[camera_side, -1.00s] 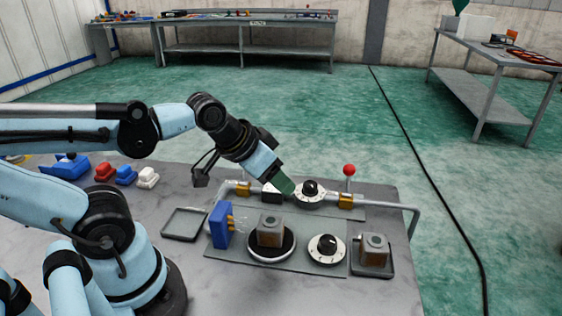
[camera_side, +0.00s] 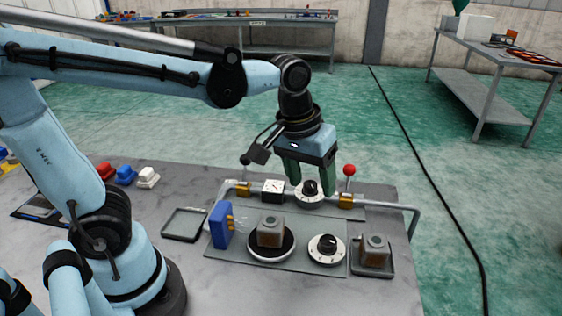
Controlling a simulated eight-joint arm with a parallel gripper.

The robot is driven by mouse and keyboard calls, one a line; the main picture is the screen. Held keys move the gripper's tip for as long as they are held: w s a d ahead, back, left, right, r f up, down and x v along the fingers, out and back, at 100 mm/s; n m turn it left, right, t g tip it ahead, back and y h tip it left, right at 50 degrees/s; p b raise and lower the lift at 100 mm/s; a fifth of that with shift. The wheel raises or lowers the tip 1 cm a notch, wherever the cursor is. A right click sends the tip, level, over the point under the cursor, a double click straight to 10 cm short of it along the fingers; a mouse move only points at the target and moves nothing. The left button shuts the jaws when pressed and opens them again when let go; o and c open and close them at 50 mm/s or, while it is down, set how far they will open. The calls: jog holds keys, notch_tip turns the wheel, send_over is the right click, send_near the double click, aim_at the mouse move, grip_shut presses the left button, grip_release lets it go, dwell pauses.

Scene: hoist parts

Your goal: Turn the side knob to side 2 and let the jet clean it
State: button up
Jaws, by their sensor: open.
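My gripper (camera_side: 311,187) points down with its two green fingers apart at the rear dial knob (camera_side: 310,188), a black knob on a white dial plate. Its fingertips appear to be on either side of that knob; I cannot tell if they touch it. A second black knob on a white dial (camera_side: 327,249) is at the front of the grey plate. A brown and grey part (camera_side: 270,232) sits on the round black and white turntable (camera_side: 284,256).
A grey pipe (camera_side: 405,208) with yellow valves runs behind; a red-ball lever (camera_side: 349,170) and black-ball lever (camera_side: 245,160) stand near my gripper. A gauge (camera_side: 273,190) sits between. A similar part (camera_side: 375,247) is in the right tray (camera_side: 372,271); the left tray (camera_side: 185,224) is empty.

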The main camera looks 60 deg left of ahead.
aim_at(328, 241)
jog(key=w+d+n+g, duration=0.2)
jog(key=d+g, duration=0.1)
jog(key=d, duration=0.1)
notch_tip(328, 241, down, 13)
jog(key=shift+r, duration=0.1)
dwell(0.6)
jog(key=c, duration=1)
